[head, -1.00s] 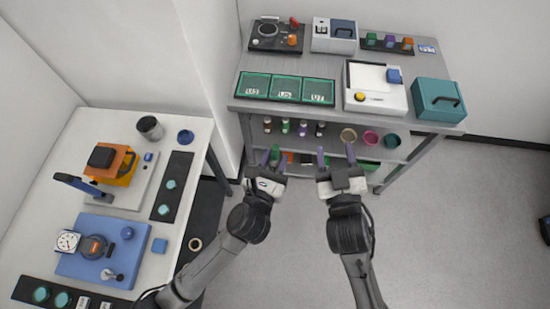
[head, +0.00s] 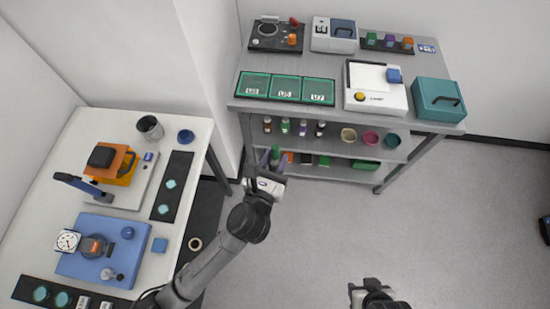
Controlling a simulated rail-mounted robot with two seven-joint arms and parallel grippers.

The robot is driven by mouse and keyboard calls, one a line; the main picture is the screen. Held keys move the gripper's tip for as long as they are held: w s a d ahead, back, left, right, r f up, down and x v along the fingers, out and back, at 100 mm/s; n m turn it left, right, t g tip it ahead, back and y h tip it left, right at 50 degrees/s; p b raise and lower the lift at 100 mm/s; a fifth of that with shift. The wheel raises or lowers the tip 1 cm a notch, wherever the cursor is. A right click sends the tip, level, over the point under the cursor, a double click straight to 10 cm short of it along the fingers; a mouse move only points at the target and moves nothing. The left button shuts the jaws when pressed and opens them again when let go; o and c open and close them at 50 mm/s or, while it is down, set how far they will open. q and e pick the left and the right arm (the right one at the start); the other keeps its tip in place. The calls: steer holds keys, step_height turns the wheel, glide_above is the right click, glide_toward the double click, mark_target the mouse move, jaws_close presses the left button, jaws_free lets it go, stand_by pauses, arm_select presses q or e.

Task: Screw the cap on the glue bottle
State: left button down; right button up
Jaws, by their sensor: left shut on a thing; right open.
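My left gripper (head: 271,158) is in front of the lower shelf of the grey bench. It is shut on a small upright green object (head: 275,153), which looks like the glue bottle. Its lower part is hidden by the fingers and hand. I cannot make out a separate cap on it or anywhere else. My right gripper (head: 357,289) is at the bottom edge of the head view, over bare floor and well apart from the green object. Its fingers are mostly hidden, it is open, and I see nothing in it.
Small bottles (head: 303,128) and several round rings or bowls (head: 370,137) stand on the bench's upper shelf (head: 335,140). Devices and green-framed trays (head: 286,88) cover the bench top. A white table (head: 185,215) with instruments stands at left.

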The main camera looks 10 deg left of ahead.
stand_by(0.5)
arm_select(q)
steer(key=shift+w+b, duration=0.15)
steer(key=shift+b, duration=0.15)
steer(key=shift+w+d+b, duration=0.2)
steer(key=shift+w+b, duration=0.45)
steer(key=shift+b, duration=0.6)
steer(key=w+a+r+n+y+b, duration=0.3)
steer(key=w+a+y+b, duration=0.2)
steer(key=w+a+b, duration=0.45)
steer(key=w+a+f+n+g+y+b, duration=0.1)
steer(key=w+a+f+n+y, duration=0.1)
steer(key=a+f, duration=0.4)
steer(key=w+a+f+n+y, duration=0.3)
steer(key=w+a+f+y, duration=0.1)
steer(key=a, duration=0.7)
step_height(320, 180, down, 2)
steer(key=shift+w+a+f+g+y+b, duration=0.1)
steer(key=shift+w+a+g+y+b, duration=0.25)
steer(key=shift+y, duration=0.25)
steer(key=shift+d, duration=0.1)
